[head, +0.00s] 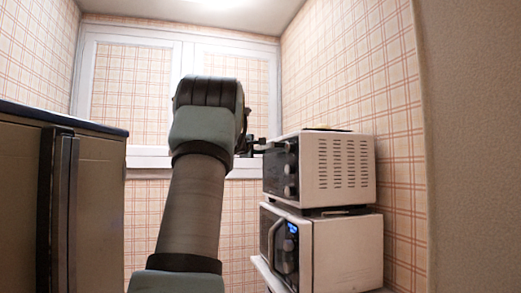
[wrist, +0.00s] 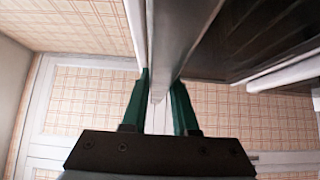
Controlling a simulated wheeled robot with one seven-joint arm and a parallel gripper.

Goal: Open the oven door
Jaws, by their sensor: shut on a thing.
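The oven (head: 335,165) is a white box with side vents and a dark front with knobs, on top of another appliance at the right. My gripper (head: 258,147) reaches its front at the upper left edge. In the wrist view, the green fingers of my gripper (wrist: 160,100) stand either side of a long grey bar, the oven door handle (wrist: 183,40), and are shut on it. A dark surface (wrist: 255,40) of the oven front lies to the right of the handle. My arm and the viewing angle hide most of the door, so I cannot tell whether it is ajar.
A white microwave (head: 345,252) with a lit blue display stands below the oven. A dark-topped cabinet (head: 95,180) is at the left. A white-framed window (head: 135,90) and plaid walls are behind. A plain wall (head: 475,150) is close on the right.

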